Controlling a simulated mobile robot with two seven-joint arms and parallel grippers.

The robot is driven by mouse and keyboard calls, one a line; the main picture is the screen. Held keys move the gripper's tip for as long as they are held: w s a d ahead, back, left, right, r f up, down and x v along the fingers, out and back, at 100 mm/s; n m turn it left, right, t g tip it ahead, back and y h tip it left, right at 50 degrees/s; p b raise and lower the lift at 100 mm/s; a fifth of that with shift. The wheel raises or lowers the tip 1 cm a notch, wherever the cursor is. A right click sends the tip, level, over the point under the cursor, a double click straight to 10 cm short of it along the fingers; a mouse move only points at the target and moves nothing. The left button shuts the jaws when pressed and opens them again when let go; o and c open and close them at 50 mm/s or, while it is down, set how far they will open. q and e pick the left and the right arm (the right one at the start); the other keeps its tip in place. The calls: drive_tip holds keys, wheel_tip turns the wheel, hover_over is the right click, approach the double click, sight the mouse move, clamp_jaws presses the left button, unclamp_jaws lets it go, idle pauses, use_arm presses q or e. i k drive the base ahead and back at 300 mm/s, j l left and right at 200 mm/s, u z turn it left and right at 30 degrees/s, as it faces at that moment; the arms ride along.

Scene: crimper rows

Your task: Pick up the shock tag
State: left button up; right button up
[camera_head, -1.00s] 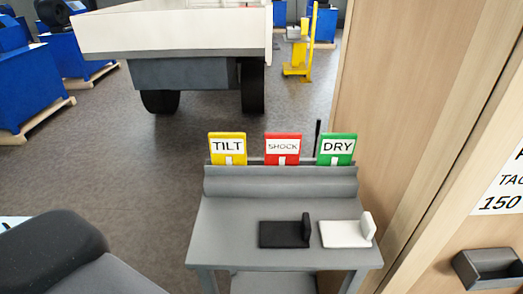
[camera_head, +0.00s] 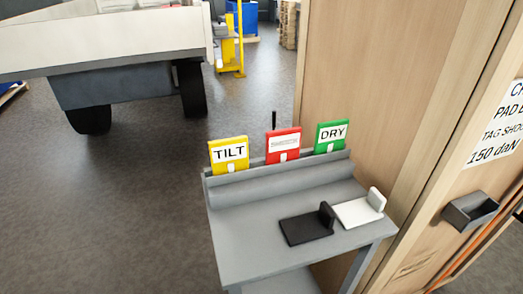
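The shock tag is the red tag (camera_head: 283,145) in the middle of a row of three at the back of a small grey table. Its white label is too blurred to read now, but read SHOCK in the earlier frame. It stands upright in a grey rack (camera_head: 283,178), between the yellow TILT tag (camera_head: 229,155) on its left and the green DRY tag (camera_head: 331,136) on its right. Neither of my grippers is in view.
The grey table (camera_head: 255,225) holds a black bracket (camera_head: 306,226) and a white bracket (camera_head: 360,209) at its front right. A wooden panel (camera_head: 380,100) rises close behind and right of it, with a dark bin (camera_head: 470,210). Floor (camera_head: 110,220) is clear to the left.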

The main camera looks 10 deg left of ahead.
sight(282, 145)
drive_tip(key=j, duration=0.45)
drive_tip(key=k+j, duration=0.15)
drive_tip(key=j, duration=0.7)
drive_tip(key=k, duration=0.05)
